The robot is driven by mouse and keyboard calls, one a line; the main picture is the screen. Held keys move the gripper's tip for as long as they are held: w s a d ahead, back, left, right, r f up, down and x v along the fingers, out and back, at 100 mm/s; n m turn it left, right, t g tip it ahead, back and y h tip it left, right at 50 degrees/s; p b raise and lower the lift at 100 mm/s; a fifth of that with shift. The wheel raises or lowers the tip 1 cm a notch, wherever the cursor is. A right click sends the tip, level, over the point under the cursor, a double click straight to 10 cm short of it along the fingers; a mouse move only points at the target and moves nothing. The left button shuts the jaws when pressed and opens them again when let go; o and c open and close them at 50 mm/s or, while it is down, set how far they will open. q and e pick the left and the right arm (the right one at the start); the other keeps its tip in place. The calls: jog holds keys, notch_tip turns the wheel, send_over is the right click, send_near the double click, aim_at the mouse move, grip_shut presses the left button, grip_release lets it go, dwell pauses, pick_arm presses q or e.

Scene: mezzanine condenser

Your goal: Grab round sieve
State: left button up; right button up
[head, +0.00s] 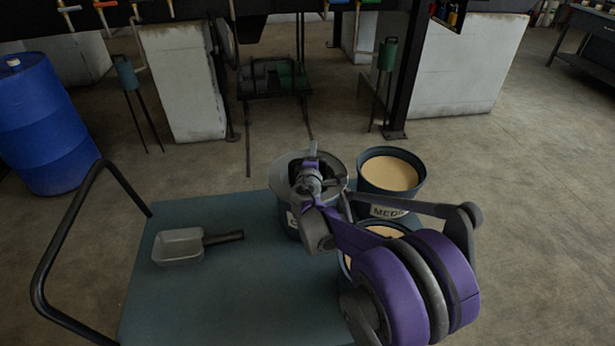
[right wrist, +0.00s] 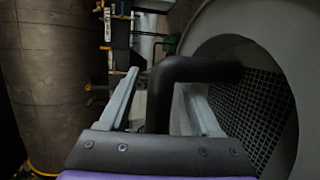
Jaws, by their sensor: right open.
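The round sieve (head: 281,172) is a wide grey ring on top of a dark bucket on the cart, partly hidden behind my right arm. The right wrist view shows its curved grey wall (right wrist: 291,60), its dark mesh (right wrist: 255,95) and a bent black handle (right wrist: 195,69). My right gripper (head: 313,152) is over the sieve. In the right wrist view my right gripper (right wrist: 165,85) is open, with the black handle between its two grey fingers. Whether the fingers touch the handle cannot be told. My left gripper is not in view.
The cart (head: 225,295) has a black push rail (head: 68,245) at left. A grey scoop (head: 180,246) lies on it. A bucket of tan grain (head: 390,173) stands behind right; another (head: 378,230) is partly under my arm. A blue barrel (head: 45,125) stands at left.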

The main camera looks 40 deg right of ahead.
jog(key=shift+w+d, duration=0.1)
grip_shut()
dwell(0.6)
